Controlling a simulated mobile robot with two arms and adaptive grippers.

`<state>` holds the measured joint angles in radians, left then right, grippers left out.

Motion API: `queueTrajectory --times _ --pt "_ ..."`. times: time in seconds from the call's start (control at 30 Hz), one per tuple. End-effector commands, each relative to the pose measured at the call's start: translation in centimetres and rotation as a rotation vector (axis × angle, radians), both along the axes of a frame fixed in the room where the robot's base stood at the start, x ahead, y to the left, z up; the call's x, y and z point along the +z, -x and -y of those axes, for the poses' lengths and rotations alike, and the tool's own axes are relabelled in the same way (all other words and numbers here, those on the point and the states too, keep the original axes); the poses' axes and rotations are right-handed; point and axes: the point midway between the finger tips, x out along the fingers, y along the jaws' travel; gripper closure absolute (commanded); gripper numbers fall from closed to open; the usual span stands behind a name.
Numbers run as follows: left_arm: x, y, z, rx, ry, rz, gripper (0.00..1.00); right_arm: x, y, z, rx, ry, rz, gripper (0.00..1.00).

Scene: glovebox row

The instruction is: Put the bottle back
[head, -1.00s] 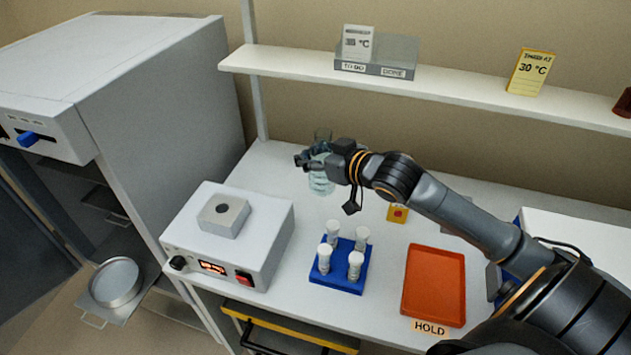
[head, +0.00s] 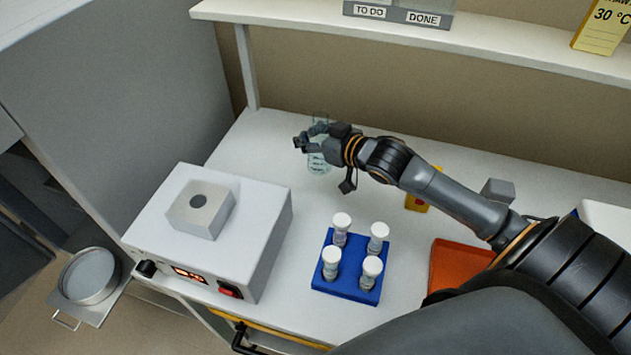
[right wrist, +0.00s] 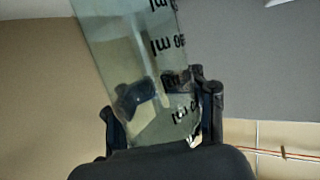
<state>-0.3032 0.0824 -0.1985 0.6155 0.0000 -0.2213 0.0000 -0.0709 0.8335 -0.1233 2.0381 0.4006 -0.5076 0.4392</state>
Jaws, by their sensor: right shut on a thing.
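A clear, graduated glass bottle (head: 319,163) is at the back of the white bench in the head view, partly hidden by my gripper. My right gripper (head: 309,141) is shut around it. In the right wrist view the bottle (right wrist: 140,60) rises tilted between the two fingers (right wrist: 160,125), with dark volume marks on its side. I cannot tell whether its base touches the bench. My left gripper is not in view.
A white heater block unit (head: 215,235) stands left of the bottle. A blue rack (head: 345,285) with several white-capped vials stands in front. An orange tray (head: 455,268) lies right, partly behind my arm. A shelf (head: 290,22) runs above the bench.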

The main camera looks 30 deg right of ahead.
Motion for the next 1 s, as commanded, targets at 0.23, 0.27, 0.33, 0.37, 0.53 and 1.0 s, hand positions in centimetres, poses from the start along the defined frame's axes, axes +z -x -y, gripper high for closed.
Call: queueTrajectory --times 0.23,0.27,0.33,0.37,0.53,1.0 --pt "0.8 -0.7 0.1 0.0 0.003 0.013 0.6 -4.1 0.1 -0.1 -0.001 -0.002 0.0 1.0" --pt "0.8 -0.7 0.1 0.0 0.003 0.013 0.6 -4.4 0.0 -0.1 -0.001 -0.002 0.0 1.0" --pt "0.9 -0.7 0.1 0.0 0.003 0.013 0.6 -5.0 0.0 -0.1 0.001 -0.001 0.001 1.0" --pt "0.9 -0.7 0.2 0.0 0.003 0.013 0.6 -5.2 0.0 -0.1 0.001 -0.001 0.001 1.0" --pt "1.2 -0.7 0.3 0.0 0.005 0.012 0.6 -7.5 0.0 0.0 -0.001 -0.002 0.0 1.0" --pt "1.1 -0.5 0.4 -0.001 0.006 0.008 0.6 -9.0 0.0 -0.1 0.001 -0.001 0.002 1.0"
